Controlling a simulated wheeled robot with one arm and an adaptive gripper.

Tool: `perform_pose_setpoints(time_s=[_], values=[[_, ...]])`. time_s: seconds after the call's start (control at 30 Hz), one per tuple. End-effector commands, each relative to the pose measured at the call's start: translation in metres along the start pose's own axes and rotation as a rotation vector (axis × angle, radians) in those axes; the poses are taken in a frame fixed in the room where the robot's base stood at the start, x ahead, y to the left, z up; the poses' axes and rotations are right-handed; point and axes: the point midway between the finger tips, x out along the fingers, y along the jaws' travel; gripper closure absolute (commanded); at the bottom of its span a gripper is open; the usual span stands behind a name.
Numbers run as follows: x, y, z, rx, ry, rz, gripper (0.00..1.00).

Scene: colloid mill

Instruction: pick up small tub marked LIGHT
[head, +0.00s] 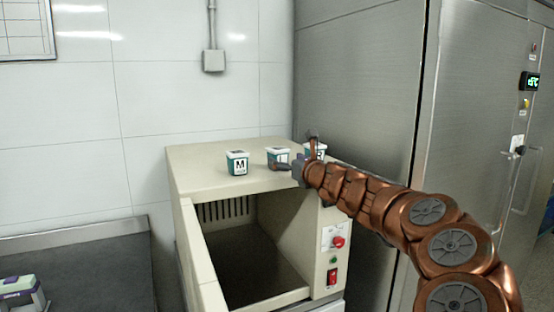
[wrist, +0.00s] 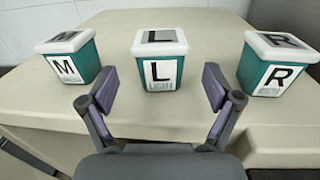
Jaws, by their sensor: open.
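A small teal tub with a white lid and a black letter L (wrist: 161,62) stands upright on the beige machine top, in the middle of three tubs. In the head view this L tub (head: 277,154) is partly hidden by my gripper. No word LIGHT is readable. My gripper (wrist: 158,88) is open and empty, its two fingers spread on either side of the L tub's line and short of it. In the head view my gripper (head: 297,155) is at the machine top's front edge.
A tub marked M (wrist: 72,58) stands to the left and a tub marked R (wrist: 275,66) to the right, with gaps between. The beige machine (head: 190,155) has an open bay in front and a red knob (head: 339,242). A steel cabinet (head: 360,90) stands close on the right.

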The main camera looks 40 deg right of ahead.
Motion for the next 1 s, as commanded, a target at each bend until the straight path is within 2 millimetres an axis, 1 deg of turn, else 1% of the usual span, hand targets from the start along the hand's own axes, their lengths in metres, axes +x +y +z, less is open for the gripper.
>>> perform_pose_setpoints(time_s=[0.27,0.4,0.53,0.77,0.8,0.87,1.0], values=[[0.029,-0.001,0.01,-0.002,-0.001,-0.002,0.1],[0.043,-0.002,0.008,0.0,0.0,-0.003,0.1],[0.049,-0.003,0.009,-0.002,0.0,-0.005,0.1],[0.05,-0.003,0.009,-0.002,-0.001,-0.004,0.1],[0.05,-0.003,0.009,-0.001,-0.001,-0.004,0.11],[0.05,-0.002,0.009,-0.001,-0.001,-0.004,0.18],[0.05,-0.002,0.009,-0.001,-0.001,-0.004,0.32]])
